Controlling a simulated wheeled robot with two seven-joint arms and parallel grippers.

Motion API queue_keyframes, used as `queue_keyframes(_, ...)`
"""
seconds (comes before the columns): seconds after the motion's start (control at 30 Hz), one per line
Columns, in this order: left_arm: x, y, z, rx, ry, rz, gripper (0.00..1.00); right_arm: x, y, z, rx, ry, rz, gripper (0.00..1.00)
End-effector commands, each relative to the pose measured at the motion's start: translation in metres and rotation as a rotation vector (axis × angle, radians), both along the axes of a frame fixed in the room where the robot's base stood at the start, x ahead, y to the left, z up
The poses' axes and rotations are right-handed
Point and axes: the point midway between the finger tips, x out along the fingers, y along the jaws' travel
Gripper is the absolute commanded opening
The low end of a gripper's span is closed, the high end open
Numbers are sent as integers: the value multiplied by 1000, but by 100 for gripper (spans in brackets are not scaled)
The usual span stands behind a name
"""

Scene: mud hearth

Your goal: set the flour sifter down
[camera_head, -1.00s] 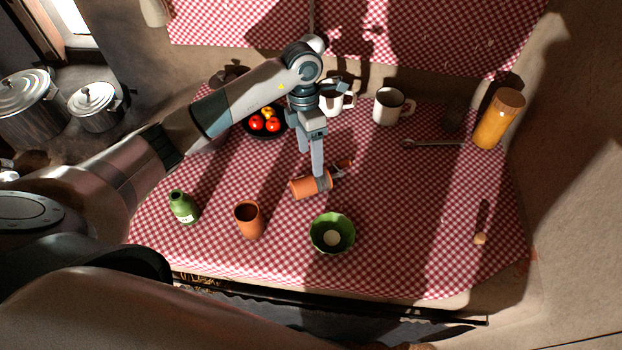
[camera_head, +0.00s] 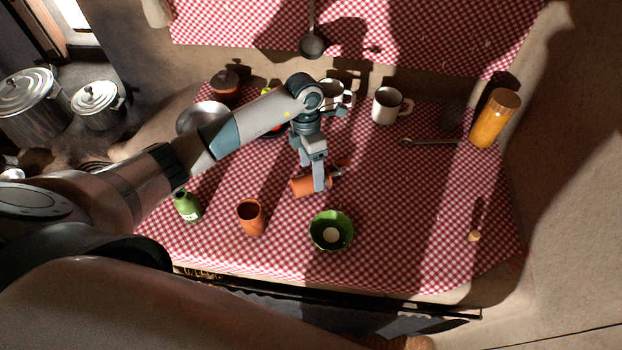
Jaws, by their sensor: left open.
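The flour sifter (camera_head: 301,187) looks like an orange cylinder with a grey band and a handle. It lies tilted on its side on the red checked cloth (camera_head: 400,230), its handle towards the upper right. My left gripper (camera_head: 320,186) comes down over it from above and is open. Its fingers are at the sifter's middle and hide part of it; I cannot tell whether they touch it. My right gripper is not in view.
A green bowl (camera_head: 331,247) stands close in front, with a terracotta cup (camera_head: 251,218) and a green bottle (camera_head: 187,207) to its left. White mugs (camera_head: 387,107), a spoon (camera_head: 430,142) and an orange jar (camera_head: 495,120) stand behind and right. The cloth's right middle is clear.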

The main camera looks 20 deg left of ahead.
Motion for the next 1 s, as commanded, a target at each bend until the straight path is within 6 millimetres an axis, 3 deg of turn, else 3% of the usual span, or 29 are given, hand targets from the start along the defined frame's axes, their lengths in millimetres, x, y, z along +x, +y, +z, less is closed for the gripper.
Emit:
queue_keyframes(0.1, -4, -3, -8, -1, 4, 1, 66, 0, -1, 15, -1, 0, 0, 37)
queue_keyframes(0.3, -5, -5, -28, -1, 2, 1, 66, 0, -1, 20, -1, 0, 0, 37)
queue_keyframes(0.8, -5, -5, -31, 0, 0, -1, 66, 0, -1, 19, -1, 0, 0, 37)
queue_keyframes(1.0, -5, -5, -31, 0, 0, 0, 19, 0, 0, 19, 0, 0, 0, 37)
